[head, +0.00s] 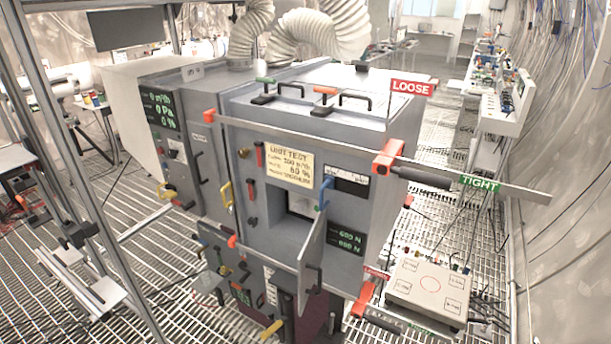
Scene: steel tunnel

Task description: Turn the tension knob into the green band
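A grey steel test machine (288,205) stands in the middle of the head view. Green digits in N glow on a dark display (346,240) below the gauge. A small brass-coloured knob (243,153) is on the panel's left; I cannot tell whether it is the tension knob. No green band is clear at this size. A long bar crosses the front, with a red LOOSE sign (412,88) and a green TIGHT label (479,183). Neither gripper can be made out.
An orange-ended lever with a dark grip (410,170) sticks out at the machine's upper right. A pale box with a red circle (430,288) stands low at the right. Metal posts (60,110) rise at the left. Grating floor (450,140) shows to the right.

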